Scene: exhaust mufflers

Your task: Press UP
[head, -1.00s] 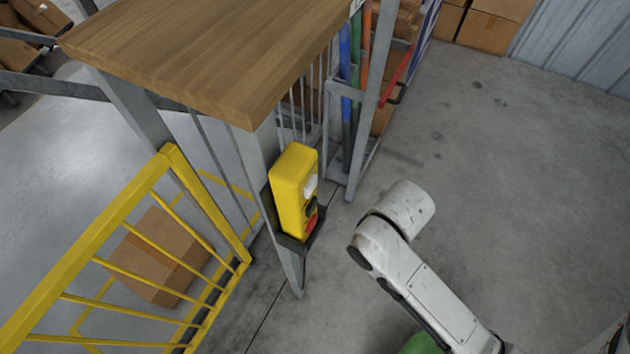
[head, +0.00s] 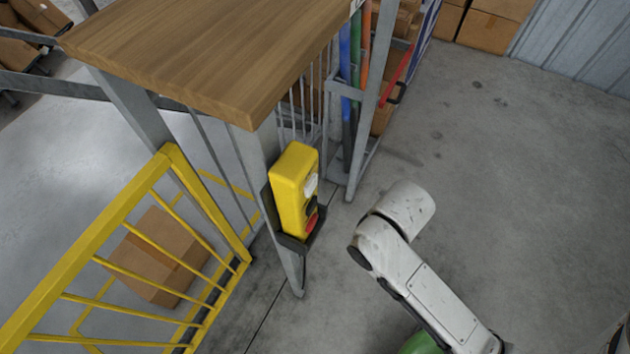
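A yellow control box (head: 291,187) sits in a dark holder on the grey metal leg of a wooden-topped bench, near the middle of the head view. On its right-hand face are a white button (head: 311,184) at the top, a black button (head: 311,206) in the middle and a red button (head: 311,224) at the bottom. No UP label is readable. My white arm reaches in from the lower right, and its upper end is right of the box, apart from it. My gripper is not visible.
The wooden bench top (head: 200,50) overhangs above the box. A yellow railing (head: 90,250) stands at the left, with a cardboard box (head: 158,258) behind it. A rack with coloured tubes (head: 355,80) stands behind. The concrete floor (head: 500,180) at the right is clear.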

